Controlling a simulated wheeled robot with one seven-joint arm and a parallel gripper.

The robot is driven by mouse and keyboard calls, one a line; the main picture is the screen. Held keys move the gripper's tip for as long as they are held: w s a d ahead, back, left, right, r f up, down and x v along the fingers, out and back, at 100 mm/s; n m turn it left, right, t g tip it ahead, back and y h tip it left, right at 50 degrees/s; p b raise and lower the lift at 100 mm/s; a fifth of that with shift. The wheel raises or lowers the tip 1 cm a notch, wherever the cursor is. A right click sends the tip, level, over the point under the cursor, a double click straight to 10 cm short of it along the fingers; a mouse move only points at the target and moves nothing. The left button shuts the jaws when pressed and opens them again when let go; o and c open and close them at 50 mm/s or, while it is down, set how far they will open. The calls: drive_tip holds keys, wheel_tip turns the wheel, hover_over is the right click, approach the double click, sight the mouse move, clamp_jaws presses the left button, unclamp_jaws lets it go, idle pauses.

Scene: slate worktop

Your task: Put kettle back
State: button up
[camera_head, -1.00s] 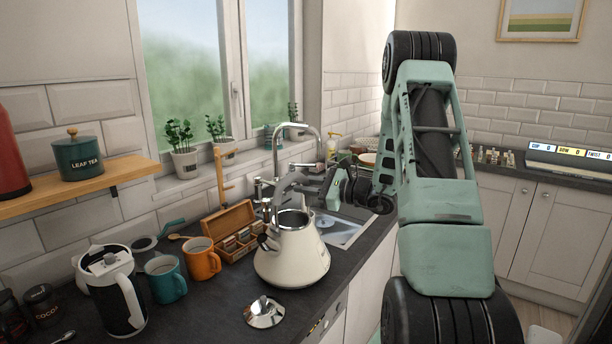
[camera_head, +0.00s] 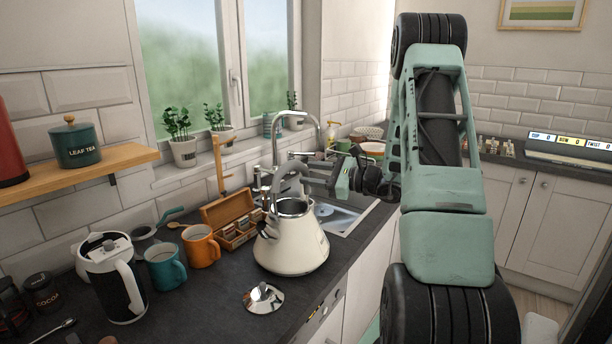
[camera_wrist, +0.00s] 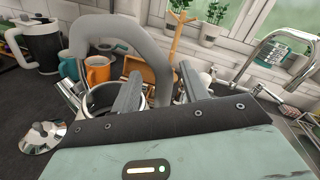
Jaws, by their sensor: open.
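The cream kettle (camera_head: 291,249) stands upright on the slate worktop in front of the sink, its top open. Its arched grey handle (camera_head: 290,173) rises above the rim and also shows large in the wrist view (camera_wrist: 121,32). A shiny metal lid (camera_head: 263,298) lies on the worktop in front of the kettle; it is at the left in the wrist view (camera_wrist: 40,137). My gripper (camera_wrist: 162,84) is open at the handle. One leg of the handle appears to lie between the fingers, but I cannot tell whether they touch it. In the head view the fingertips partly merge with handle and tap.
A black-and-white jug (camera_head: 113,278), a teal mug (camera_head: 165,267) and an orange mug (camera_head: 201,246) stand left of the kettle. A wooden tea box (camera_head: 230,221) is behind it. The tap (camera_head: 318,140) and sink (camera_head: 345,219) are behind and right.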

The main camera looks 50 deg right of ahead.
drive_tip(key=b+v, duration=0.2)
drive_tip(key=v, duration=0.7)
drive_tip(key=shift+s, duration=0.25)
drive_tip(key=shift+d, duration=0.1)
drive_tip(key=s+a+f+n+g+h, duration=0.1)
drive_tip(key=a+f+n+g+h, duration=0.45)
drive_tip(key=a+n, duration=0.95)
drive_tip(key=a+f+n+g+y, duration=0.1)
drive_tip(key=a+f+n+g, duration=0.2)
drive_tip(key=a+n+g, duration=1.1)
drive_tip(key=s+a+r+n+t, duration=0.1)
drive_tip(key=s+a+n, duration=0.2)
drive_tip(key=s+a, duration=0.3)
drive_tip(key=s+a+r+n+t, duration=0.1)
drive_tip(key=s+a+n, duration=0.2)
drive_tip(key=s+a, duration=0.4)
drive_tip(key=a, duration=0.9)
drive_tip(key=shift+s+r, duration=0.15)
drive_tip(key=shift+s, duration=0.15)
